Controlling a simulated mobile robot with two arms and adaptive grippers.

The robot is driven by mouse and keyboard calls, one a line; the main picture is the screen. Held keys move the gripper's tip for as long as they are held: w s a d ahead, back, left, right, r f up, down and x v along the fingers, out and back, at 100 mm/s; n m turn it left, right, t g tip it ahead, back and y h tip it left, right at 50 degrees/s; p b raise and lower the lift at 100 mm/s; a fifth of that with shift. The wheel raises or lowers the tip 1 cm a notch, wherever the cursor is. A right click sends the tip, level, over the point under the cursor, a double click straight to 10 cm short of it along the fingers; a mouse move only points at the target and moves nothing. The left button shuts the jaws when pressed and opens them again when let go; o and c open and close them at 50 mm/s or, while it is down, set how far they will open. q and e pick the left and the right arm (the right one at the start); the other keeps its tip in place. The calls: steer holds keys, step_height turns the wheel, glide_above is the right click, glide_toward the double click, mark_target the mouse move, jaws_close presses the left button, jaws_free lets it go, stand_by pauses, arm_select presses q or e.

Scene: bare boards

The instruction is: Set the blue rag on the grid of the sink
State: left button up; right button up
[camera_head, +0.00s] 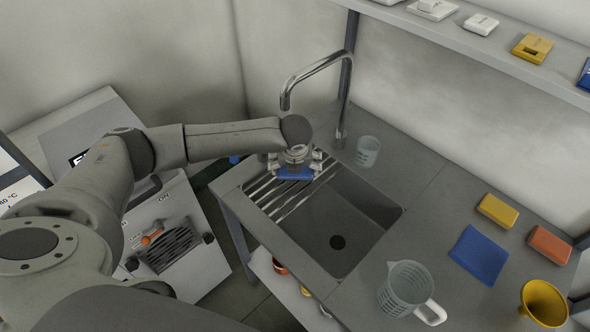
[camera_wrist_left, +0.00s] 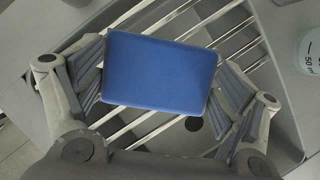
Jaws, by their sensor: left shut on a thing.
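The grid's bars (camera_wrist_left: 262,62) pass beneath the rag in the wrist view. I cannot tell whether the rag touches them. My right gripper is not in view.
The faucet (camera_head: 318,67) arches close behind my left gripper, and a clear beaker (camera_head: 368,151) stands to its right. A jug (camera_head: 408,288), a flat blue cloth (camera_head: 479,255), a yellow sponge (camera_head: 497,210), an orange sponge (camera_head: 549,244) and a yellow funnel (camera_head: 543,302) occupy the right counter.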

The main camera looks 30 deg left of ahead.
arm_select(q)
step_height(320, 180, down, 2)
steer(key=shift+s+f+p, duration=0.1)
steer(key=shift+f+p, duration=0.05)
steer(key=shift+p, duration=0.15)
steer(key=shift+f, duration=0.2)
steer(key=shift+f, duration=0.1)
steer(key=o, duration=0.7)
steer(key=b+v, duration=0.1)
steer(key=v, duration=0.6)
steer(key=shift+r, duration=0.4)
steer(key=shift+d, duration=0.1)
